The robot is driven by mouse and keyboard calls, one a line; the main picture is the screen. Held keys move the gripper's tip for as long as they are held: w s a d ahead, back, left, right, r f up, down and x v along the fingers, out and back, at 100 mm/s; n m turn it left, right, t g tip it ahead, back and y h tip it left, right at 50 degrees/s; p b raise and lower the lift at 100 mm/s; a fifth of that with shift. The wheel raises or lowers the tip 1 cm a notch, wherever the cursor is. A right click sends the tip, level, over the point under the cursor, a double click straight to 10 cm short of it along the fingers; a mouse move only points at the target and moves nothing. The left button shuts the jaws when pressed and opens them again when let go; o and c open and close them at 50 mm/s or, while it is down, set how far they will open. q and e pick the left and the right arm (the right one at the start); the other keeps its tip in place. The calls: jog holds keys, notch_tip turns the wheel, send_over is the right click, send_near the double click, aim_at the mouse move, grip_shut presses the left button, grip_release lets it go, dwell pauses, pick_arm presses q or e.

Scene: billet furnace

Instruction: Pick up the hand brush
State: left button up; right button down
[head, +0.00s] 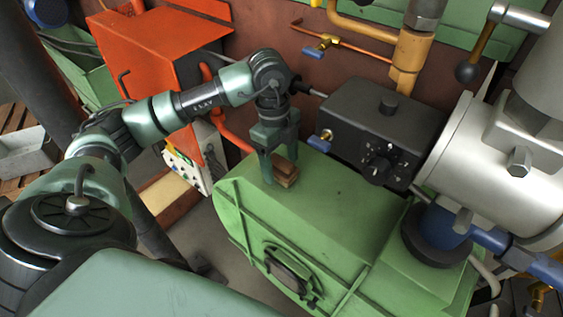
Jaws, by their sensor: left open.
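The hand brush (286,173) is a small brown block lying on the green metal top near its back left edge. My left gripper (279,172) points down over the brush from above, with its fingers open. One finger stands in front of the brush's left side; the other is behind or beside it and partly hidden. I cannot tell whether the fingers touch the brush. My right gripper does not show.
The green housing (325,215) has a clear top in front of the brush. A black control box (380,130) stands right behind it. A red-orange cabinet (155,65) is at the left. A large grey cylinder (490,165) and blue pipe (495,240) are at the right.

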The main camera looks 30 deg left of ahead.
aim_at(282, 159)
pick_arm(q)
jog(key=shift+f, duration=0.35)
jog(key=c, duration=1.5)
jog(key=shift+c, duration=0.2)
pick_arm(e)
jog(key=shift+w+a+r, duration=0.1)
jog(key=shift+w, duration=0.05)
pick_arm(q)
jog(key=shift+r, duration=0.1)
